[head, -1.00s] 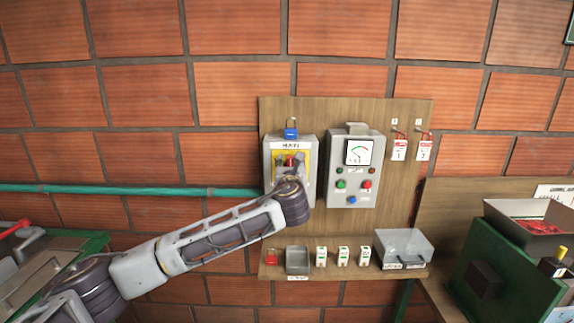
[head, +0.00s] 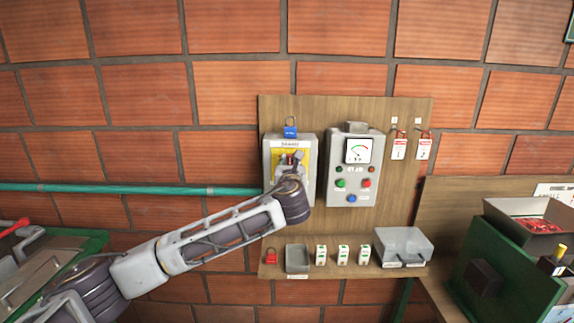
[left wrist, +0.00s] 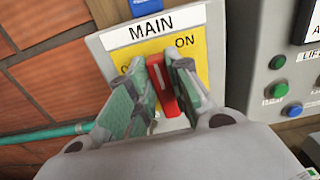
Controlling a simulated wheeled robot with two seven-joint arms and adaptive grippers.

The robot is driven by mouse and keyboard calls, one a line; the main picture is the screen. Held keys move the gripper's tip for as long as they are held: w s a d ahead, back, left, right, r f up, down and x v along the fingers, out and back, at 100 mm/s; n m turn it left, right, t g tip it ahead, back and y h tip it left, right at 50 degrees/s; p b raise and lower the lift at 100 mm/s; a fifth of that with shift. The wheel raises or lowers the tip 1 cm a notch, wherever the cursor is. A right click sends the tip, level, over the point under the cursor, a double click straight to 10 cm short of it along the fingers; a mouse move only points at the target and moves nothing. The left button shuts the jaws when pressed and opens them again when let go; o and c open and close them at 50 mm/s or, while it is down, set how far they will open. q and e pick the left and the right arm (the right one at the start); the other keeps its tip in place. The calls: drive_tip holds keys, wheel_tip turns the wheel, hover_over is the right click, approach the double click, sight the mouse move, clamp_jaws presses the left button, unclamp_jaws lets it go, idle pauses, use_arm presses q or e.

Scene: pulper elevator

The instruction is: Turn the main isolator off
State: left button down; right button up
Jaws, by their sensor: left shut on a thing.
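The main isolator (head: 308,150) is a grey box with a yellow plate on the wooden board. It also shows in the left wrist view (left wrist: 213,30), with a "MAIN" label and "ON" at the upper right. Its red handle (left wrist: 160,87) stands nearly upright, its top leaning a little left. My left gripper (left wrist: 163,75) is shut on the red handle, one finger on each side. In the head view my left gripper (head: 291,163) covers the middle of the isolator and hides most of the handle. The lettering left of the handle is mostly hidden. My right gripper is not in view.
A blue padlock (head: 290,131) hangs above the isolator. A grey control box (head: 353,170) with a meter and buttons stands close on the right. Red-and-white tags (head: 399,149) hang further right.

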use_arm(q)
drive_tip(key=shift+a+f, duration=0.1)
drive_tip(key=shift+a+f+n+b, duration=0.4)
drive_tip(key=shift+n+b, duration=0.55)
drive_tip(key=shift+n, duration=2)
drive_tip(key=shift+a+f+n+b, duration=0.4)
drive_tip(key=shift+n+b, duration=0.55)
drive_tip(key=shift+n, duration=1.95)
drive_tip(key=shift+a+f+n+b, duration=0.35)
drive_tip(key=shift+n+b, duration=0.6)
drive_tip(key=shift+n, duration=2)
drive_tip(key=shift+a+r, duration=0.1)
drive_tip(key=shift+r, duration=0.1)
drive_tip(key=c, duration=1.3)
unclamp_jaws()
drive_tip(key=shift+f, duration=0.15)
